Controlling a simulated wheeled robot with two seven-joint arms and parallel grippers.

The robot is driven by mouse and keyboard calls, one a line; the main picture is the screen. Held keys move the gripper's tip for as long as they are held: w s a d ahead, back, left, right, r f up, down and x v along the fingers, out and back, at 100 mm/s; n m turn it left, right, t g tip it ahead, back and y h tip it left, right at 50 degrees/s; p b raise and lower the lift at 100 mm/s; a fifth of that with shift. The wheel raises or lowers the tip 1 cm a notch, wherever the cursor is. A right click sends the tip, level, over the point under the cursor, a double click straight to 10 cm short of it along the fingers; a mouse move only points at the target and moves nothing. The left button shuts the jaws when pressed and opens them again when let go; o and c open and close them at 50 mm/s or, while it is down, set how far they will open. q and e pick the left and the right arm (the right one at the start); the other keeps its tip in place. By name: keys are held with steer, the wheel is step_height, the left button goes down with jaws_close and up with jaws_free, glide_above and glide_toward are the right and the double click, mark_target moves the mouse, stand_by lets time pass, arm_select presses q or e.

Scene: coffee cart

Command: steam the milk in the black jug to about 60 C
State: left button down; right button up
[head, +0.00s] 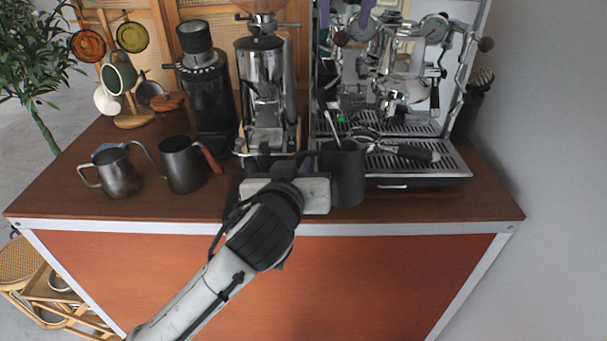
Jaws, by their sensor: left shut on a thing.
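The black jug (346,182) is upright at the front left of the espresso machine (405,75). My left gripper (322,172) is shut on it from its left side. A thin metal steam wand (335,126) slants down to the jug's mouth, and its lower end appears to be inside. The milk is hidden. A small green light shows just above the wand's lower part. My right gripper (342,16) is at the top edge, by the machine's upper left. Its two purple fingers are apart, one on each side of a dark round knob (341,38).
A portafilter (405,152) lies on the drip tray (452,163). A grinder (263,90) and a black grinder (207,95) stand left. Cups hang on a stand (133,121). The counter's front right is clear.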

arm_select(q)
steer(key=w+r, duration=0.4)
steer(key=shift+w+r, duration=0.25)
stand_by(0.4)
